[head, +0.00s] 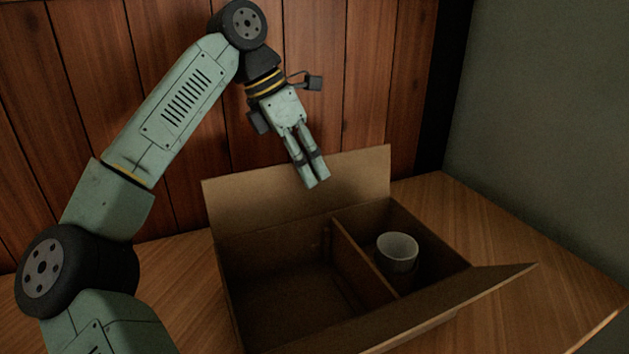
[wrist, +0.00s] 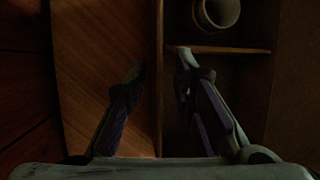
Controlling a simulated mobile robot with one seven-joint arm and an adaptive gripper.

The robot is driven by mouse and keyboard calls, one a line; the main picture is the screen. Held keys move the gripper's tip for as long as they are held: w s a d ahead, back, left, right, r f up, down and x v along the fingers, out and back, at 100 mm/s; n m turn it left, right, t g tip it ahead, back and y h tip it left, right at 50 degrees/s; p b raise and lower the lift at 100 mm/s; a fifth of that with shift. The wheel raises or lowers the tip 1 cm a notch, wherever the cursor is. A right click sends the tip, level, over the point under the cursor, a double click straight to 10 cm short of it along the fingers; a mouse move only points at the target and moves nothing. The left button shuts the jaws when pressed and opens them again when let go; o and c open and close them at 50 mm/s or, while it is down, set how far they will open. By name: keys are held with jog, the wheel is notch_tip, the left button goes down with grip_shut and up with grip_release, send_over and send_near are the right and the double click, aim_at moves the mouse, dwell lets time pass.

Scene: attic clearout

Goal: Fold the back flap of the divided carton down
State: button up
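The divided carton (head: 243,307) stands open on a wooden table. Its back flap (head: 262,190) stands up along the far side, about upright. In the wrist view the flap (wrist: 157,90) shows nearly edge-on as a thin strip. My gripper (head: 316,182) points down at the flap's top edge, and its tips overlap the flap in the head view. In the wrist view the fingers (wrist: 160,62) are apart with nothing held; the strip runs between them. Whether they touch the flap I cannot tell.
A divider (head: 362,262) splits the carton; a pale cup (head: 397,247) stands in the right compartment and the left looks empty. The front flap (head: 465,300) spreads outward over the table (head: 500,225). A wood-panelled wall (head: 350,90) rises close behind, a grey wall at right.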

jog(key=shift+x, duration=1.6)
grip_shut()
